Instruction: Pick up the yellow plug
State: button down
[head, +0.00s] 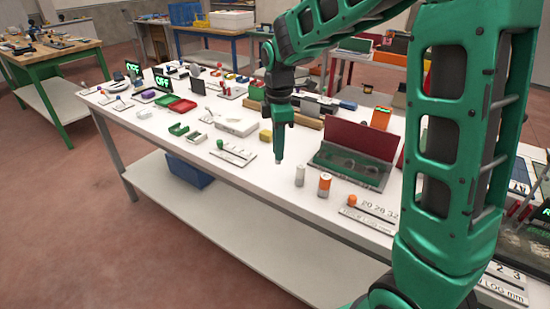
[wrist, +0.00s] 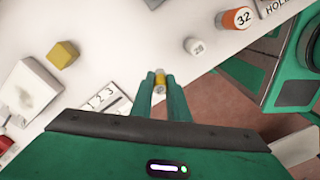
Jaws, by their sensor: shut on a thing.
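My gripper (wrist: 160,92) is shut on a small yellow plug (wrist: 160,77) with a pale lower end, held between the two green fingertips in the wrist view. In the head view my gripper (head: 279,158) points straight down near the front edge of the white table (head: 210,160). The plug is too small to make out there. In the wrist view the plug appears over the table's edge, apart from the objects around it.
A yellow block (head: 265,136) stands behind my gripper. A white cylinder (head: 300,176) and an orange-banded cylinder (head: 324,184) stand to the right, before an open case (head: 350,155). A numbered board (head: 235,152) lies to the left. The red floor in front is clear.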

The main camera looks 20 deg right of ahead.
jog(key=s+a+r, duration=0.6)
jog(key=s+a, duration=0.1)
jog(key=a, duration=0.2)
jog(key=shift+r, duration=0.3)
jog(key=shift+a, duration=0.1)
dwell(0.7)
